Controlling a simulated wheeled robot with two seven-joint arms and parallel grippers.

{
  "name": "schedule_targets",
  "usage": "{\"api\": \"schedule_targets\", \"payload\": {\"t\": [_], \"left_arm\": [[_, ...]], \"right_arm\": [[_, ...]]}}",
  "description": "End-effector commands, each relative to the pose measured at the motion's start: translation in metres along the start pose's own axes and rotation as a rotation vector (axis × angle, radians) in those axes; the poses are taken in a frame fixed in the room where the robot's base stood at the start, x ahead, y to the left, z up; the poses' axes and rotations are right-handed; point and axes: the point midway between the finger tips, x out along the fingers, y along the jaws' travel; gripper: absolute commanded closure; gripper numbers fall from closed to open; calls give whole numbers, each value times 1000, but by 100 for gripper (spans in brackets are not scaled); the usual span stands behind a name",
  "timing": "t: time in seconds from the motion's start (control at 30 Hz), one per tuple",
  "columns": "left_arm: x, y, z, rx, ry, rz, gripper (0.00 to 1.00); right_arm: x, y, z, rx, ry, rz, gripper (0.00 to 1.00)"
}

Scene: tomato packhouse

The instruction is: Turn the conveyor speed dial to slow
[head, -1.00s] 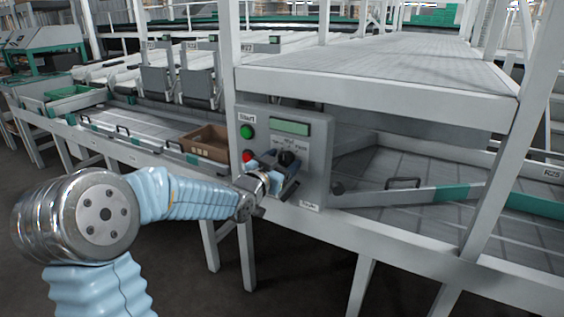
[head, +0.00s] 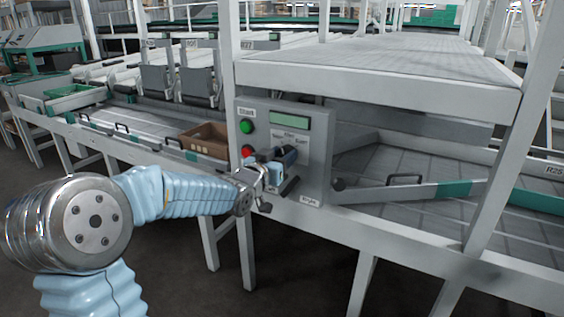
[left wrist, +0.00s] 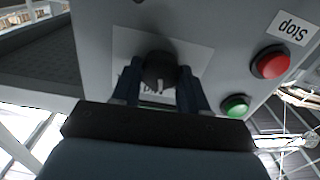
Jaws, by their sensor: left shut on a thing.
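The speed dial (left wrist: 158,66) is a round black knob with a white mark, on a pale label plate of the grey control panel (head: 314,150). In the left wrist view the mark points toward the bottom of the picture. My left gripper (head: 285,160) is at the panel front, its blue fingers on either side of the dial and shut on it. In the head view the fingers hide the dial. The lettering around it is too small to read surely, so I cannot tell which setting the mark is at. My right gripper is not in view.
A green start button (head: 247,127) and a red stop button (head: 247,151) sit left of the dial. A small green display (head: 290,122) is above it. A brown box (head: 206,141) lies on the tray at left.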

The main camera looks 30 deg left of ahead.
Motion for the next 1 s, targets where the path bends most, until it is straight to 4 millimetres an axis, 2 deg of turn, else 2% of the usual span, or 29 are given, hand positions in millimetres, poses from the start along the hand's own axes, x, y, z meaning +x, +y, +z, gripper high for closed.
{"api": "schedule_targets", "payload": {"t": [0.03, 0.2, 0.6, 1.0], "left_arm": [[0, 0, 4, -38, 2, 1, 87], [0, 0, 2, -194, 2, 1, 87], [0, -1, 1, -503, -1, 0, 87], [0, -1, 1, -636, 0, 0, 87]], "right_arm": [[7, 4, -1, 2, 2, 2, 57], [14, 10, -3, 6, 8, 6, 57], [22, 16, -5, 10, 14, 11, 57], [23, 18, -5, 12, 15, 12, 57]]}}
